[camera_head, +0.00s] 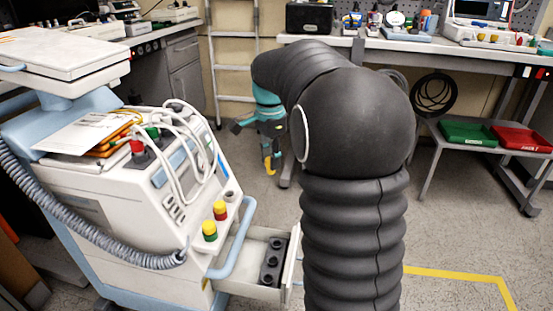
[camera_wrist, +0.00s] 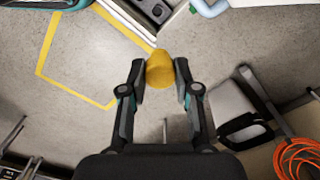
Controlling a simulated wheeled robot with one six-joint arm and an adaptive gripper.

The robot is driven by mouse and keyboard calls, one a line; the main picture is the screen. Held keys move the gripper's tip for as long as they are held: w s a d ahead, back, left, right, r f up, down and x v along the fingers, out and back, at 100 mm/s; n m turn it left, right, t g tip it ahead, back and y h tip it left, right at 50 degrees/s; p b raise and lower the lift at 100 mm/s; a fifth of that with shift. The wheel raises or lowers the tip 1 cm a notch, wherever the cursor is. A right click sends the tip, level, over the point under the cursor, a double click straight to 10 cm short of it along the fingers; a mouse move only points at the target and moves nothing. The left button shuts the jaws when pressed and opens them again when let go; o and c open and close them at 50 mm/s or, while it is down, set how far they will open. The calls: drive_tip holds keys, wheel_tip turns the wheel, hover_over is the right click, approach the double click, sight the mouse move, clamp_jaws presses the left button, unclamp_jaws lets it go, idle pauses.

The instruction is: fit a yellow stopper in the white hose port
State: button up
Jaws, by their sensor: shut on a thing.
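My gripper (camera_head: 268,152) hangs over open floor to the right of the medical cart. It is shut on a yellow stopper (camera_wrist: 160,70), whose rounded end sticks out beyond the fingertips in the wrist view. The stopper shows small in the head view (camera_head: 270,166), pointing down. On the cart's front ledge are a yellow-and-green fitting (camera_head: 209,231), a red-and-yellow fitting (camera_head: 220,210) and a small grey round fitting (camera_head: 231,196) without a coloured top. White hoses (camera_head: 180,135) loop over the cart's machine. I cannot tell for certain which fitting is the white hose port.
The cart's drawer (camera_head: 248,292) stands open with a dark holed block (camera_head: 273,262) inside. A blue handle (camera_head: 235,240) edges the ledge. A workbench (camera_head: 400,43) stands behind, with green (camera_head: 468,133) and red (camera_head: 522,139) trays on a lower shelf. Floor between is clear.

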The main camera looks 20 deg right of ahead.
drive_tip(key=w+a, duration=0.4)
drive_tip(key=a, duration=0.7)
drive_tip(key=shift+f+b, duration=1.35)
drive_tip(key=shift+f, duration=1.2)
drive_tip(key=shift+f+b, duration=0.5)
drive_tip(key=shift+f, duration=0.65)
drive_tip(key=shift+f, duration=0.3)
